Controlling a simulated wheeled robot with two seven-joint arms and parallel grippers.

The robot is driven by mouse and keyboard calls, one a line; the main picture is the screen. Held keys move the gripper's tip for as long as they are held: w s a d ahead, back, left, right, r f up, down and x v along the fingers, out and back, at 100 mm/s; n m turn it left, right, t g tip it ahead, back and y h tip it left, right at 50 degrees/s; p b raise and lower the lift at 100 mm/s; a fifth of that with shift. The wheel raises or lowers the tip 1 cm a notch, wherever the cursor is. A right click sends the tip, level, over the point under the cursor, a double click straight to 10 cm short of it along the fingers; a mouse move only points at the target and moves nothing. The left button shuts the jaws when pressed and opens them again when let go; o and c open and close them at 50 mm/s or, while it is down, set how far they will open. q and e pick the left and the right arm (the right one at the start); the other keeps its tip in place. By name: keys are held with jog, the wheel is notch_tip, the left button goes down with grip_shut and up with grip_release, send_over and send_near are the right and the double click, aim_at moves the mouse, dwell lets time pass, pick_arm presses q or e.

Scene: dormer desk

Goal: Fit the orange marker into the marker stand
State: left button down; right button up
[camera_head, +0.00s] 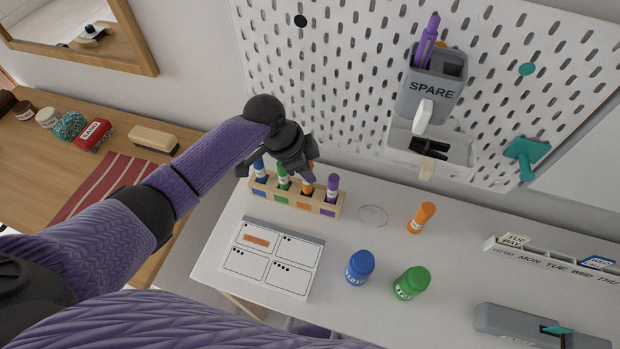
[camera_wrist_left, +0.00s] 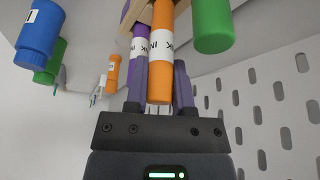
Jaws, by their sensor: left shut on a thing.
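The wooden marker stand (camera_head: 268,197) is at the back left of the white desk. A blue marker (camera_head: 260,171), a green marker (camera_head: 283,178) and a purple marker (camera_head: 332,187) stand upright in it. My left gripper (camera_head: 308,172) is above the stand, shut on the orange marker (camera_head: 308,187), between the green and purple ones. In the left wrist view the orange marker (camera_wrist_left: 160,62) sits between the fingers (camera_wrist_left: 160,88), and its far end meets the stand (camera_wrist_left: 151,13). I cannot tell how deep it sits. My right gripper is not in view.
A card with four panels (camera_head: 271,260) lies in front of the stand. Orange (camera_head: 421,218), blue (camera_head: 360,267) and green (camera_head: 411,283) bottles stand to the right. A pegboard (camera_head: 340,70) with a grey SPARE cup (camera_head: 432,92) rises behind.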

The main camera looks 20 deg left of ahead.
pick_arm(q)
notch_tip(320, 180, down, 2)
jog(key=shift+f, duration=0.15)
jog(key=shift+f+b, duration=0.15)
jog(key=shift+b, duration=0.15)
jog(key=shift+c, duration=2.3)
grip_release()
jog(key=shift+r, duration=0.25)
jog(key=p+v, duration=0.3)
jog(key=v, duration=0.4)
jog(key=shift+r, duration=0.15)
jog(key=shift+a, duration=0.1)
